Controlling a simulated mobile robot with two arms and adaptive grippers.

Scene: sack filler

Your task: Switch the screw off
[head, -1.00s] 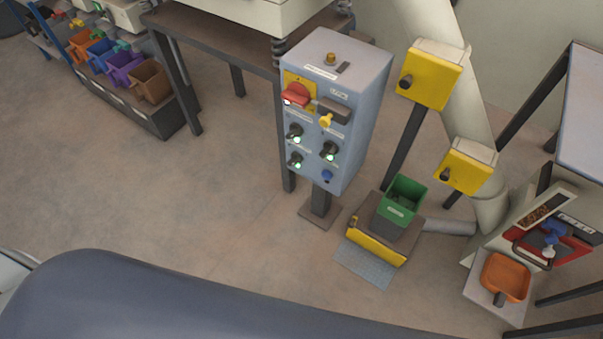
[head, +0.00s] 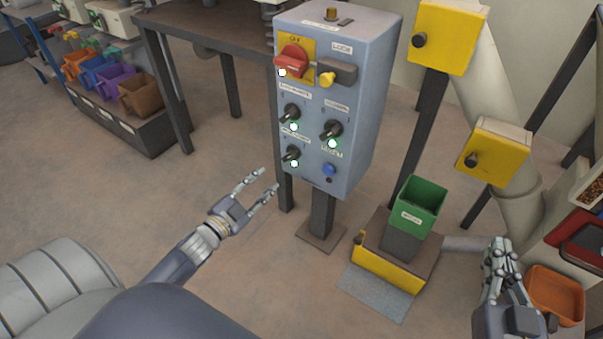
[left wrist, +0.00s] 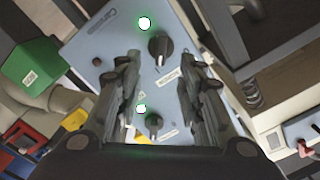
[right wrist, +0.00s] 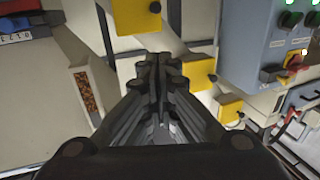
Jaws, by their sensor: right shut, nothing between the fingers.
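The grey control box (head: 352,110) stands on a post in the head view. Its front has three black knobs with lit green lamps: upper left (head: 291,112), right (head: 331,129) and lower left (head: 291,153). I cannot read which label names the screw. My left gripper (head: 270,179) is open and empty, below and left of the box, apart from it. In the left wrist view two black knobs (left wrist: 160,45) (left wrist: 154,124) show between and beyond its fingers. My right gripper (head: 496,244) is shut and empty at the lower right, away from the box.
The box also carries a red switch (head: 291,62) on a yellow plate, a yellow knob (head: 327,80) and a blue button (head: 329,169). Right of it are yellow boxes (head: 447,38) (head: 494,158) and a green bin (head: 418,206). A dark table (head: 200,28) stands behind.

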